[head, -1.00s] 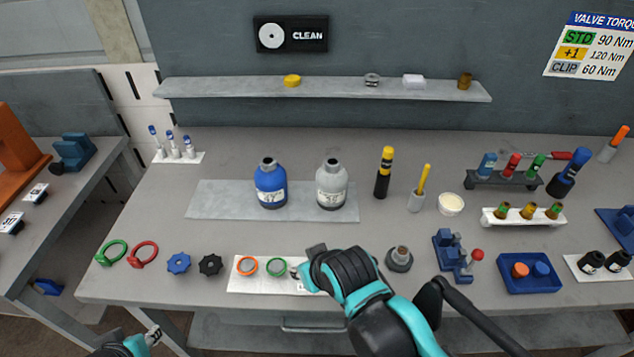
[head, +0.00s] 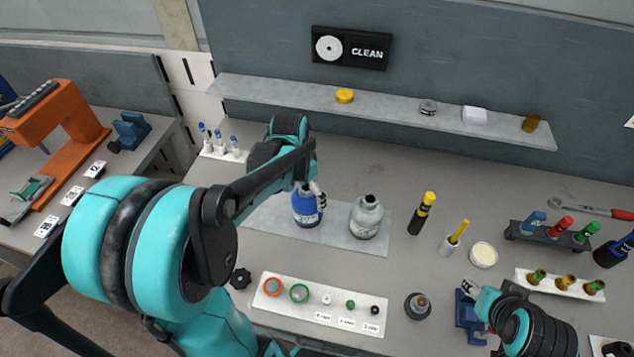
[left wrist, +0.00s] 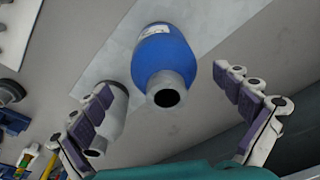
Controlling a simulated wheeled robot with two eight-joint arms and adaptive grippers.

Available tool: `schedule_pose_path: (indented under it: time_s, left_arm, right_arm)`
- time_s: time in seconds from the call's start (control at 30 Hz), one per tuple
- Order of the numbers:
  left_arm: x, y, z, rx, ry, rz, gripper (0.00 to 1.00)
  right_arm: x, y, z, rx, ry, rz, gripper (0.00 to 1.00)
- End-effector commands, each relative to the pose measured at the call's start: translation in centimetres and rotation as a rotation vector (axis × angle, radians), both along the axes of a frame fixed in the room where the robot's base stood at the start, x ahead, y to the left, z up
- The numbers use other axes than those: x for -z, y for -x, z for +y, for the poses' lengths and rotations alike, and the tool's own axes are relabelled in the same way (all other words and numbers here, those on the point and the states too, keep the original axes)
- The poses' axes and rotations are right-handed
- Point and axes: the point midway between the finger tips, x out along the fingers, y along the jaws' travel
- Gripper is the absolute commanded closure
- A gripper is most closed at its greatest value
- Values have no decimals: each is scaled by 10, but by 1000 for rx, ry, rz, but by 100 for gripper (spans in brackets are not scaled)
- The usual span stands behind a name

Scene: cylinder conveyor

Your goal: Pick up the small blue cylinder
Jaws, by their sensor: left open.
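A blue bottle (head: 306,209) with a grey neck stands on the grey mat at mid-table; it also shows large in the left wrist view (left wrist: 163,62). My left gripper (head: 314,190) is at this bottle and partly covers it. In the left wrist view the open fingers (left wrist: 165,84) spread to either side of the bottle, with nothing gripped. A small blue-topped cylinder (head: 534,222) stands in the dark rack at the right. My right gripper (head: 472,291) is low at the right, by a blue fixture; its jaw opening is unclear.
A grey bottle (head: 366,217) stands close right of the blue one, on the same mat (head: 268,218). A white strip (head: 318,315) with rings and small parts lies in front. Blue-capped vials (head: 218,143) stand behind left. A shelf (head: 390,108) runs along the back wall.

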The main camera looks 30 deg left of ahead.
Motion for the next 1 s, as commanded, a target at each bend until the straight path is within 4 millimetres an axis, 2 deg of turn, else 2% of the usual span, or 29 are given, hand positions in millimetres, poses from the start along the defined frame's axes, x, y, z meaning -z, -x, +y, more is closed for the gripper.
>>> schedule_pose_path:
  time_s: [0.03,0.17,0.63,0.93,0.97,1.0]
  left_arm:
    - [-1,-2,4,7,4,11,0]
    - [11,-4,6,18,8,23,0]
    - [75,-8,0,20,7,22,0]
    - [80,-9,0,19,7,22,0]
    - [80,-9,0,19,7,22,3]
    - [80,-9,0,19,7,22,13]
  right_arm:
    - [-5,0,0,0,0,0,53]
    - [-2,0,0,0,0,0,53]
    - [21,0,0,0,0,0,53]
    - [21,0,0,0,0,0,53]
    - [21,0,0,0,0,0,53]
    - [21,0,0,0,0,0,53]
